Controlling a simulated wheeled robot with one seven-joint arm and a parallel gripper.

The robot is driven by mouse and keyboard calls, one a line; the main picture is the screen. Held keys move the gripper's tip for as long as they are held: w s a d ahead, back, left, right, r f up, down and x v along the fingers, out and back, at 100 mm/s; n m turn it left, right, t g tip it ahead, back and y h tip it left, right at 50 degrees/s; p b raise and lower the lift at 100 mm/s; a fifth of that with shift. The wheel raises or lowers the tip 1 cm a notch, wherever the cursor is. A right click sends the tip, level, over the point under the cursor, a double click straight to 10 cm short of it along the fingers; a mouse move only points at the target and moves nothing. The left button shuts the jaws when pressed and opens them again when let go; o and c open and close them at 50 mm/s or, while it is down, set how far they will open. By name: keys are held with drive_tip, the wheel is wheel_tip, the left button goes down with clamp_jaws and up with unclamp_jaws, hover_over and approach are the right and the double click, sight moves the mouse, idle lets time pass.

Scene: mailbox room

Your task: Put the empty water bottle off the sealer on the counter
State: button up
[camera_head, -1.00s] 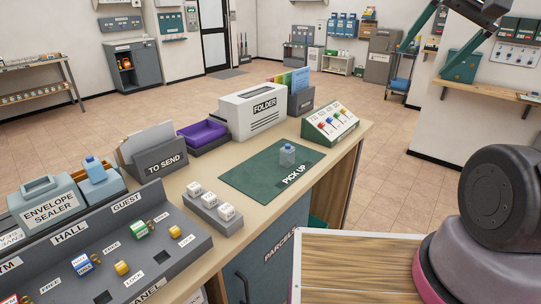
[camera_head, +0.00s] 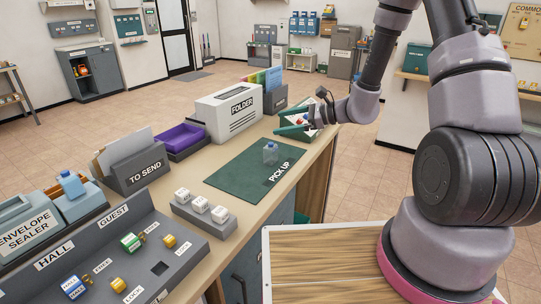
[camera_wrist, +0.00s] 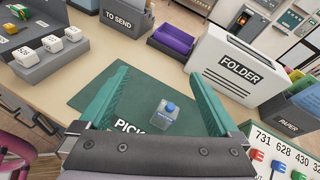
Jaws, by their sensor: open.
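A small blue bottle (camera_head: 72,184) stands upright on the envelope sealer (camera_head: 30,232) at the left of the counter in the head view. My gripper (camera_head: 281,122) is open and empty, above the far right part of the counter, well away from the sealer. The sealer is not in the wrist view.
The counter (camera_head: 170,215) holds a TO SEND box (camera_head: 145,168), a purple tray (camera_head: 181,138), a FOLDER box (camera_head: 228,113) and a block with several white cubes (camera_head: 203,218). A key panel (camera_head: 120,250) lies in front of the sealer. Bare counter shows around the mat.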

sight(275, 150)
drive_tip(key=w+f+m+t, duration=0.1)
drive_tip(key=f+m, duration=0.1)
drive_tip(key=f, duration=0.2)
drive_tip(key=w+d+f+m+t+h, duration=0.1)
drive_tip(key=f+m, duration=0.1)
drive_tip(key=f, duration=0.2)
drive_tip(key=w+f+m+t, duration=0.1)
drive_tip(key=f+m, duration=0.1)
drive_tip(key=f, duration=0.2)
drive_tip(key=shift+d+f+t, duration=0.1)
drive_tip(key=shift+d+t, duration=0.2)
drive_tip(key=x, duration=0.4)
drive_tip(key=shift+w+a+f, duration=0.2)
drive_tip(key=shift+w+f, duration=0.05)
drive_tip(key=shift+w, duration=0.05)
drive_tip(key=shift+w+x, duration=0.2)
drive_tip(key=shift+x, duration=1.25)
drive_tip(key=shift+w+x, duration=0.2)
drive_tip(key=shift+x, duration=1.25)
drive_tip(key=shift+d+r, duration=0.2)
drive_tip(key=shift+r, duration=0.05)
clamp_jaws()
